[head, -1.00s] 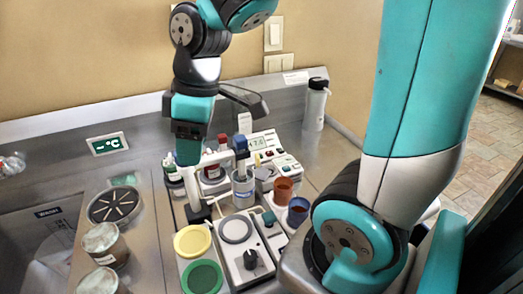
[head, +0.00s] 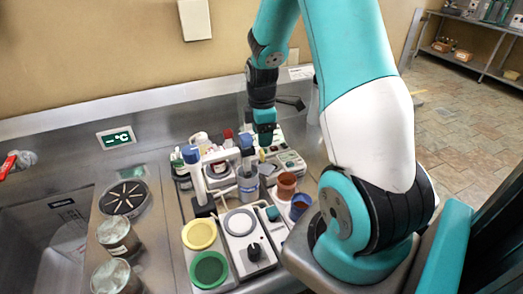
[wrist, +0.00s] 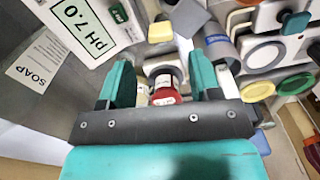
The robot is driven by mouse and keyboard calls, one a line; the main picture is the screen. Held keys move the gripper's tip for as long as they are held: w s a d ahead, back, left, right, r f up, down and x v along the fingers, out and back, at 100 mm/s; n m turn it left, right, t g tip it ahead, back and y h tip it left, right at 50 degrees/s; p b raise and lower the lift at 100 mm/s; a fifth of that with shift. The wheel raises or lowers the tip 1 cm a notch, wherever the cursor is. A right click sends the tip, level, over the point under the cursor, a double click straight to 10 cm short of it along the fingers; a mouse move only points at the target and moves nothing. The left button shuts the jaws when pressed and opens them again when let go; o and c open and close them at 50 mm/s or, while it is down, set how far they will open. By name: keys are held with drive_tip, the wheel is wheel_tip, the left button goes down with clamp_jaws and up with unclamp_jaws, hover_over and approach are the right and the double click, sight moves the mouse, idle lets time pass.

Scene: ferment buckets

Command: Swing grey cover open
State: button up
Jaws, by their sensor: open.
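A small grey cover (head: 267,169) lies on a white instrument behind the bench's middle, partly screened by nearby items. In the wrist view a grey flap (wrist: 186,17) on a white body, likely the same cover, shows at the top, beyond the fingers. It looks closed, but I cannot be sure. My gripper (head: 264,136) hangs above the back of the instrument group. In the wrist view its two teal fingers (wrist: 160,82) are apart and hold nothing. A red-capped bottle (wrist: 165,88) shows in the gap between them, farther down. Contact with the cover is not visible.
A pH meter (head: 290,160) and brown cup (head: 286,185) stand right of the cover. A grey-white pot (head: 248,186) and a white stand (head: 200,178) stand left. A stirrer (head: 250,251) and yellow dish (head: 199,235) are in front. Jars (head: 118,237) stand left.

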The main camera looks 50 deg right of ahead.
sight(262, 151)
wheel_tip(262, 151, down, 7)
drive_tip(key=shift+p, duration=0.45)
